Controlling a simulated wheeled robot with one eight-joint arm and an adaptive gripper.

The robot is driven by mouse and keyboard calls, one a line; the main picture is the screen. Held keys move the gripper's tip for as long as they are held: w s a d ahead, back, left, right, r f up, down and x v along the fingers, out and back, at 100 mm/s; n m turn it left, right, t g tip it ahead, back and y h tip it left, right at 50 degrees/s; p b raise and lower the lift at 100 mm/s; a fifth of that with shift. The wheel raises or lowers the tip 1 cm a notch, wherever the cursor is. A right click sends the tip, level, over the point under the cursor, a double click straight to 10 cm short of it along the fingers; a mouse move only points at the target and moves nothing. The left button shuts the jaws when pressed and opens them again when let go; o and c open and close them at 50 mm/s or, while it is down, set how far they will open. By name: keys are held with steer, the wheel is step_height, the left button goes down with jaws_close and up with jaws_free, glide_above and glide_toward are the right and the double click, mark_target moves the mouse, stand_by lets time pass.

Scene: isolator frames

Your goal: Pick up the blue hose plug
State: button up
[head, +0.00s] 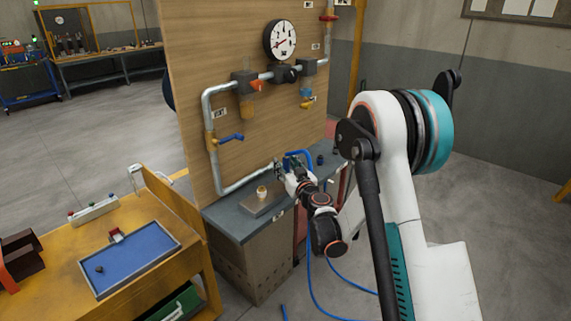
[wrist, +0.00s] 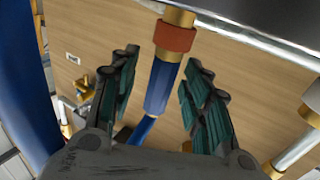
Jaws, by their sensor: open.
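The blue hose plug (wrist: 160,88) shows in the wrist view as a blue sleeve. It sits below a red-brown collar (wrist: 175,37) and a brass fitting at the top. My gripper (wrist: 161,62) is open, with one dark, green-padded finger on each side of the plug. Gaps show between the plug and both fingers. A blue hose (wrist: 141,130) runs down from the plug toward the palm. In the head view my gripper (head: 284,165) is small, above the grey bench beside the wooden panel; the plug cannot be made out there.
The wooden panel (head: 240,45) with grey pipes and a gauge (head: 280,40) stands close behind my gripper. A grey bench top (head: 238,222) lies below it. Blue hose (head: 312,285) hangs to the floor. A yellow table with a blue tray (head: 135,262) stands at left.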

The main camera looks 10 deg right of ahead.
mark_target(286, 157)
jaws_close()
steer(key=shift+r, duration=0.1)
step_height(286, 157, up, 20)
steer(key=p, duration=0.7)
step_height(286, 157, up, 3)
steer(key=shift+r+p, duration=0.15)
steer(key=shift+p, duration=1.1)
